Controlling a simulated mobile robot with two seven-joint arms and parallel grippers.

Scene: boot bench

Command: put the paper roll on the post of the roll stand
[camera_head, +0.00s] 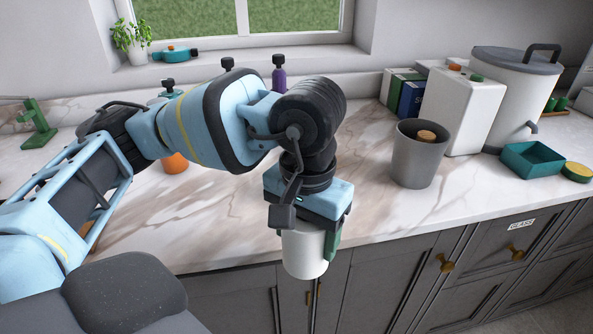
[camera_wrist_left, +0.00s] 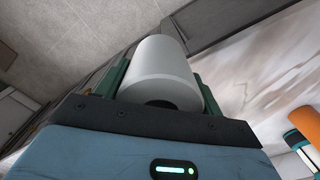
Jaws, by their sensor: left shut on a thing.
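The white paper roll (camera_head: 304,257) is held between the green fingers of my left gripper (camera_head: 310,245), just in front of the counter's front edge. In the left wrist view, the paper roll (camera_wrist_left: 162,75) lies between the two fingers, with its dark core hole facing the camera. A green stand (camera_head: 36,124) with an upright and a thin sideways bar is at the far left of the counter. It looks like the roll stand, well apart from the roll. My right gripper is not in view.
A grey bin (camera_head: 419,154) with a wooden-topped thing in it, a white box (camera_head: 462,108) and a lidded white canister (camera_head: 515,95) stand on the right. A teal tray (camera_head: 532,160) is farther right. An orange object (camera_head: 175,163) is partly hidden behind my arm. Middle counter is mostly clear.

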